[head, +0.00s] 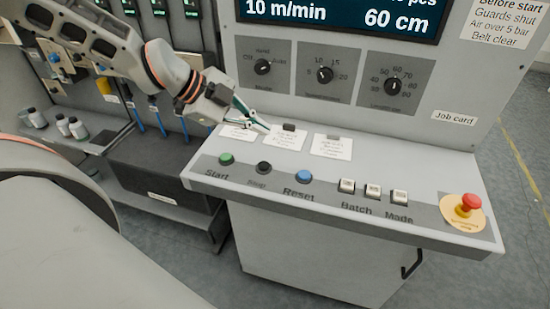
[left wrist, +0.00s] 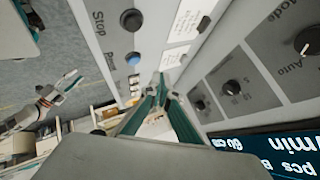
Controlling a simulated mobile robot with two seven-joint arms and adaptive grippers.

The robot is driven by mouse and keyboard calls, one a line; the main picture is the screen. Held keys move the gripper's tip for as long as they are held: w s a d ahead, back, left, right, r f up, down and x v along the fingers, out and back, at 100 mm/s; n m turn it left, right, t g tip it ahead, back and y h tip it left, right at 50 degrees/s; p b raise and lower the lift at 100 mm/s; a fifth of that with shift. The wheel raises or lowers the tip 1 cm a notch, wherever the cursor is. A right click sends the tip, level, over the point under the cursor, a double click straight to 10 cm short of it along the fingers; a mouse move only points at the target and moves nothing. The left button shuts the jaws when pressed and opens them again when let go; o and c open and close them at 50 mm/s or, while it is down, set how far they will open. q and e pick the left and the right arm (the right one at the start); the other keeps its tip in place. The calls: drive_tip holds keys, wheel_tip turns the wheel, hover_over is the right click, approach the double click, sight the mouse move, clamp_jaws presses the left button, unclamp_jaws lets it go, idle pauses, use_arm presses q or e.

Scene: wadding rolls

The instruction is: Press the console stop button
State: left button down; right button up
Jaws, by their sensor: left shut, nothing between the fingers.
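The black stop button (head: 264,167) sits on the console's sloped front panel (head: 330,182), between the green start button (head: 226,159) and the blue reset button (head: 304,176). In the left wrist view the stop button (left wrist: 131,20) is at the upper left, with its "Stop" label beside it. My left gripper (head: 266,129) is shut and empty. In the head view its fingertips appear behind the stop button, near the paper cards. In the left wrist view the fingers (left wrist: 161,80) point toward the panel, apart from the button.
A red emergency knob (head: 470,203) on a yellow plate is at the panel's right end. White batch and mode buttons (head: 372,190) lie between. Paper cards (head: 285,138) lie behind the buttons. Three dials (head: 325,75) and a display (head: 340,15) are on the upright face.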

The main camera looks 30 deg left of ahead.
use_arm(q)
drive_tip(key=shift+s, duration=0.1)
use_arm(e)
drive_tip(key=shift+s+a+f, duration=0.1)
drive_tip(key=shift+s+f, duration=0.1)
drive_tip(key=shift+s, duration=0.1)
use_arm(q)
drive_tip(key=b, duration=0.5)
hover_over(261, 166)
wheel_tip(261, 166, down, 8)
drive_tip(key=shift+r, duration=0.15)
drive_tip(key=shift+f, duration=0.5)
use_arm(e)
drive_tip(key=shift+d+f, duration=0.15)
drive_tip(key=shift+f, duration=1.1)
drive_tip(key=shift+d+f, duration=0.15)
drive_tip(key=shift+f, duration=1.05)
drive_tip(key=shift+s+a+f, duration=0.1)
drive_tip(key=shift+s+f, duration=0.05)
drive_tip(key=shift+f, duration=0.15)
drive_tip(key=shift+r, duration=0.1)
use_arm(q)
drive_tip(key=shift+f, duration=0.1)
